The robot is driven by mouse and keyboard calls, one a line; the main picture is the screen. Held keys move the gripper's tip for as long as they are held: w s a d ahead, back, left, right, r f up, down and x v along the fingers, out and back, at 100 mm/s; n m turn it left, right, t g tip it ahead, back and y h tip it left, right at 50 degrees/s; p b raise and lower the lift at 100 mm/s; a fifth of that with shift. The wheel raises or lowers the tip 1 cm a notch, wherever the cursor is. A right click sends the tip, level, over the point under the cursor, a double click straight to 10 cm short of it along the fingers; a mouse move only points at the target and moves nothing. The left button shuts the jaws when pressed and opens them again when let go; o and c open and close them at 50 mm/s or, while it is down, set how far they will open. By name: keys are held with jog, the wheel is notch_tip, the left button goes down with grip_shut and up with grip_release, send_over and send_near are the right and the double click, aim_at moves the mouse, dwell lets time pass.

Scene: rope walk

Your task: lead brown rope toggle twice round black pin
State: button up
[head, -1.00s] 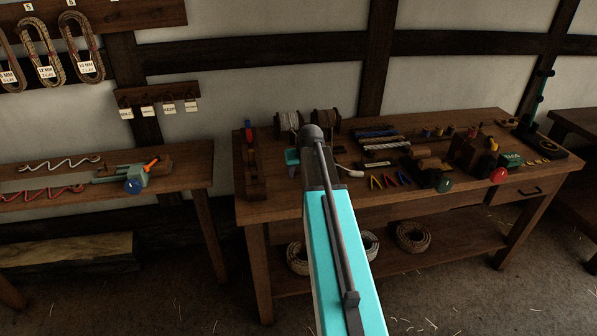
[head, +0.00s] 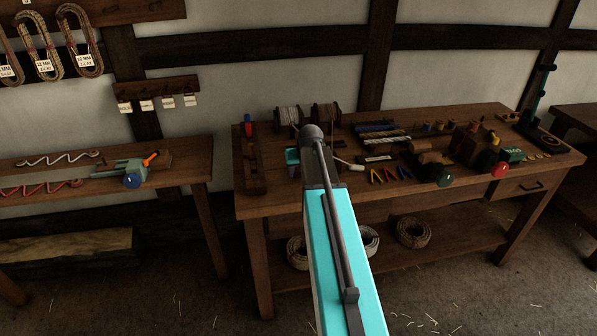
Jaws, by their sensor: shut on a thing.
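My arm reaches forward over the workbench (head: 270,206), and its links hide the jaws at its far end, so my gripper does not show. A small pale rounded piece (head: 351,164) shows just right of the arm's end, above the bench top. It may be the toggle, but it is too small to be sure. I cannot make out the brown rope leading from it. I cannot tell the black pin apart; it may be behind the arm or too small.
Two spools (head: 327,117) stand at the bench's back. A wooden rack (head: 251,165) lies at its left end. Rope coils (head: 413,231) lie on the lower shelf. A second bench (head: 190,160) stands left.

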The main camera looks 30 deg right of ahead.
jog(key=o, duration=1.1)
jog(key=shift+s+r, duration=0.1)
jog(key=shift+v, duration=0.85)
jog(key=b+v, duration=0.2)
jog(key=v, duration=1)
